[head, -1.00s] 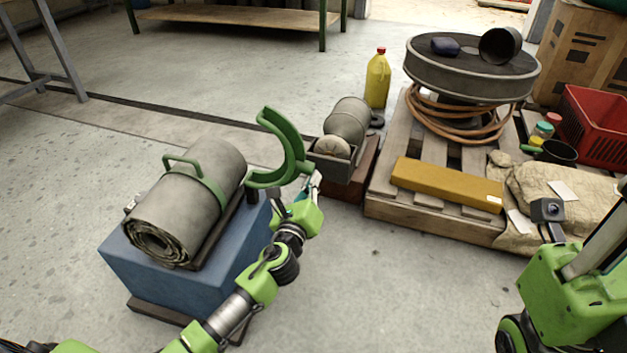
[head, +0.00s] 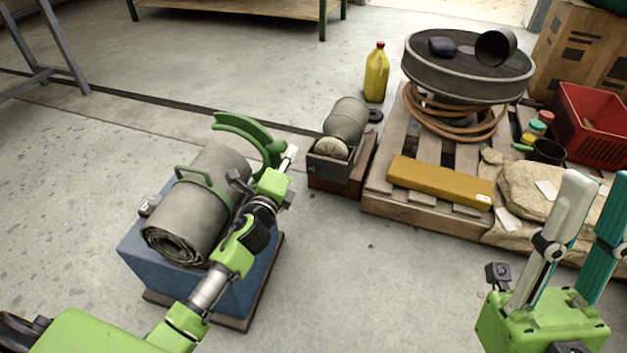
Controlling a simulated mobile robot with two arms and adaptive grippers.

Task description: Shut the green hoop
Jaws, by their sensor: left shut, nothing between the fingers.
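The green hoop (head: 252,131) is a thick curved arm at the far right end of a grey-green sheet roll (head: 188,226). It stands partly swung over, its free end arching left above the roll's far end, apart from it. The roll lies on a blue block (head: 140,246). Another green band with a handle (head: 204,182) sits around the roll's middle. My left gripper (head: 290,153) is shut and empty at the hoop's outer right side, touching or very close; I cannot tell which. My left arm hides part of the roll and block. My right gripper (head: 597,183) is open and empty at lower right.
A smaller roll (head: 346,120) in a grey cradle stands just right of the hoop. A yellow jug (head: 376,76) is behind it. A wooden pallet (head: 412,211) carries a drum, hose and yellow box. The floor in front is clear.

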